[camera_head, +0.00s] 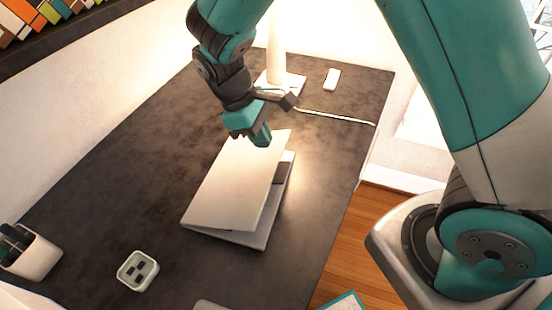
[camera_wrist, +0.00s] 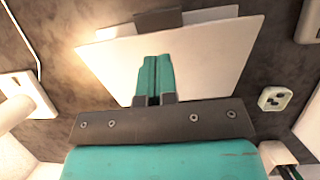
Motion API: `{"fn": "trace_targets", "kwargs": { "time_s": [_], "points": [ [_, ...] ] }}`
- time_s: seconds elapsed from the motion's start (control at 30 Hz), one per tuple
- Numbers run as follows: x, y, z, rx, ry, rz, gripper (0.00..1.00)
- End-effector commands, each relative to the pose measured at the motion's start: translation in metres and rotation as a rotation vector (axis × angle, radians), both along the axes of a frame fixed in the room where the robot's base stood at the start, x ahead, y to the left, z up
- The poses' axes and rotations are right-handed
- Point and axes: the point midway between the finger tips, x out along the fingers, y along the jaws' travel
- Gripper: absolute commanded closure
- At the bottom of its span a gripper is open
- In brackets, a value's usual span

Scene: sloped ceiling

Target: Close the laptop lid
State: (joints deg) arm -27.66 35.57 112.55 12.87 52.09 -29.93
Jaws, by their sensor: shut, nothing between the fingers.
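The laptop (camera_head: 238,190) is white and sits on the dark desk in the head view. Its lid is tilted low over the base, partly open, with a wedge-shaped gap showing at the right side. My gripper (camera_head: 262,138) is at the lid's far upper edge, fingers pointing down, shut and empty. In the wrist view the gripper (camera_wrist: 153,75) shows its two teal fingers together in front of the pale lid (camera_wrist: 205,62). Whether the fingertips touch the lid cannot be told.
The dark desk (camera_head: 130,190) is mostly clear left of the laptop. A white lamp (camera_head: 277,60) and a small white object (camera_head: 332,79) stand at the back. A pen cup (camera_head: 34,257) and a small square white box (camera_head: 138,270) are at the front left.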

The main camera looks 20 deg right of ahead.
Motion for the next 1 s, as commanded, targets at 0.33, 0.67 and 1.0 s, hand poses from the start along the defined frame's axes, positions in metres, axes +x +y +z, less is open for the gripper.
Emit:
{"fn": "trace_targets", "kwargs": {
  "time_s": [0.33,0.67,1.0],
  "points": [
    [-0.018,-0.019,-0.061,-0.001,0.004,0.001,1.00],
    [-0.022,-0.024,-0.080,0.001,0.000,0.001,1.00],
    [-0.023,-0.022,-0.085,0.009,-0.008,0.009,1.00]
  ]
}}
